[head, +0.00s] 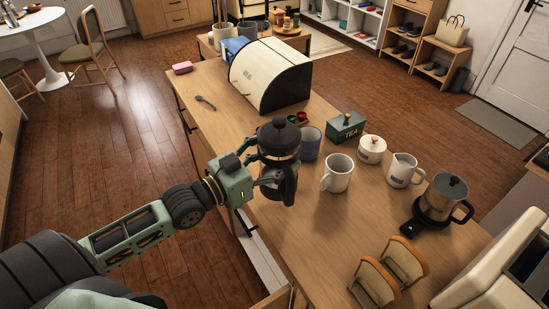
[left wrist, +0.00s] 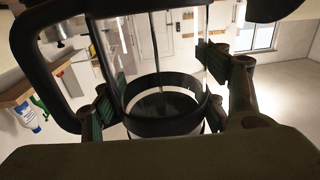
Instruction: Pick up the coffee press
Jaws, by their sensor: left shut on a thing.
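The coffee press (head: 280,138) has a black domed lid, a glass body and a black frame. It looks upright, near the left edge of the wooden counter. My left gripper (head: 273,175) is shut on its body from the left. In the left wrist view the fingers (left wrist: 165,105) sit on both sides of the glass body of the coffee press (left wrist: 160,58), just above its lower black band. Its black handle loops at the left of that view. I cannot tell whether its base touches the counter. My right gripper is not in view.
Close around the press stand a blue-grey mug (head: 309,144), a white mug (head: 337,174) and a green tea box (head: 346,126). A bread box (head: 271,74) is behind. A metal kettle (head: 441,199) and toast rack (head: 390,279) are at right. An open drawer (head: 262,262) is below the counter edge.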

